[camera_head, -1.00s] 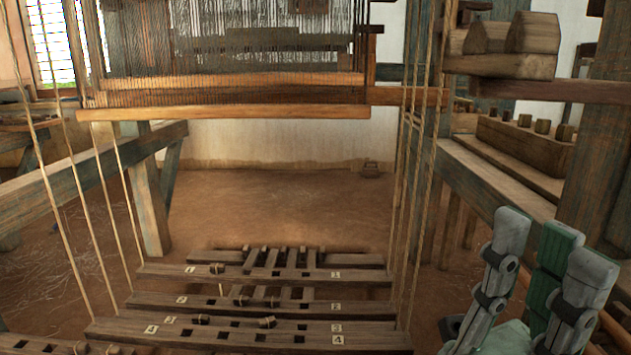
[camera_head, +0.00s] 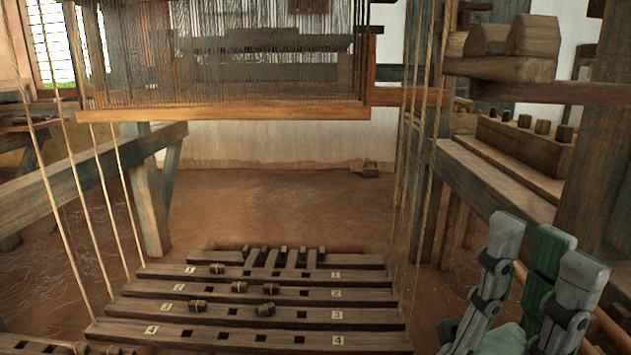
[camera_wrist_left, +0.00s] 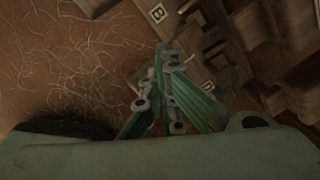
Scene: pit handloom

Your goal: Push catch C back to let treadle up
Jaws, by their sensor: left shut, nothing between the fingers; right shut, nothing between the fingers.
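Treadles 1 (camera_head: 310,275), 2 (camera_head: 310,292), 3 (camera_head: 250,312) and 4 (camera_head: 255,336) lie spaced in rows low in the head view. In the left wrist view my left gripper (camera_wrist_left: 168,58) is shut, its tip by dark wooden parts between the plate marked B (camera_wrist_left: 157,14) and the plate marked D (camera_wrist_left: 209,86). No C mark is legible; catch C seems hidden by the fingers, and contact cannot be told. My right gripper (camera_head: 550,245) is shut and empty at the lower right of the head view.
Cords (camera_head: 60,190) hang at the left, and more (camera_head: 415,180) hang at the right. A wooden side rail (camera_head: 490,180) runs along the right, near my right gripper. The loom's beam (camera_head: 220,113) crosses above. The earthen floor (camera_head: 290,205) behind the treadles is clear.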

